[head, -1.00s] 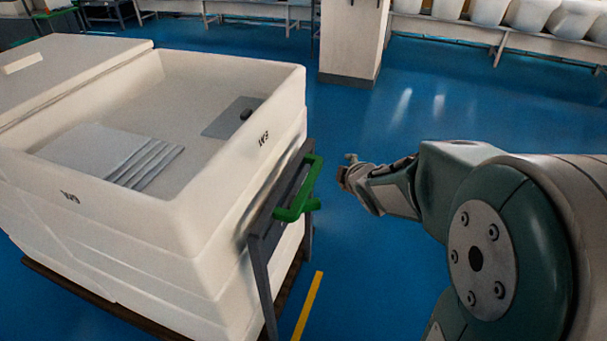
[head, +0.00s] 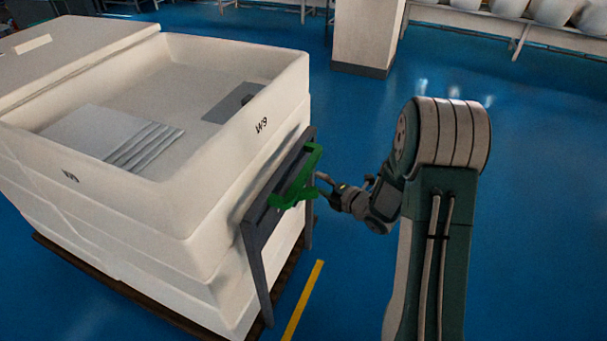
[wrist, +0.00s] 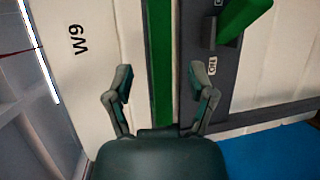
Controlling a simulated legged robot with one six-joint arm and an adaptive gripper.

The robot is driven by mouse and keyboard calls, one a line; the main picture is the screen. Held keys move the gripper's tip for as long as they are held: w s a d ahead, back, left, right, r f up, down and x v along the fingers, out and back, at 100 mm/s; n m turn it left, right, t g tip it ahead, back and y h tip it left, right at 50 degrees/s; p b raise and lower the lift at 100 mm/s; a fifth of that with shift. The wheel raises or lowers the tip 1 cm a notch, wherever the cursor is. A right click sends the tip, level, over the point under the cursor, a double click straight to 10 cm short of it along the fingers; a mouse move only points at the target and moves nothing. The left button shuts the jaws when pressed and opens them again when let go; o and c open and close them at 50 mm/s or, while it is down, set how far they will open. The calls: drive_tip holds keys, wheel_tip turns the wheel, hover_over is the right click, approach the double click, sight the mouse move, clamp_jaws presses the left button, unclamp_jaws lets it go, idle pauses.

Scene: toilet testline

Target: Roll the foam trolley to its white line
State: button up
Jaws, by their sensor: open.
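The foam trolley is a stack of large white foam trays (head: 120,220) marked W9 on a dark base, at the left of the head view. A grey frame (head: 256,262) with a green handle (head: 296,180) stands at its right end. My gripper (head: 322,184) is beside the handle, on its right. In the wrist view, my gripper (wrist: 162,84) is open, its two fingers on either side of the green bar (wrist: 160,60). I cannot tell whether they touch it. The white line is not clearly seen in any view.
A yellow line (head: 303,300) runs on the blue floor right of the trolley. A white pillar (head: 362,35) stands behind. Benches with white ceramic pieces (head: 510,8) line the back right. The blue floor at right is clear.

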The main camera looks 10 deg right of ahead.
sight(308, 176)
drive_tip(key=x, duration=0.6)
drive_tip(key=shift+w+d+f, duration=0.15)
drive_tip(key=shift+w, duration=0.2)
drive_tip(key=shift+w+a, duration=0.25)
drive_tip(key=shift+a, duration=0.1)
clamp_jaws()
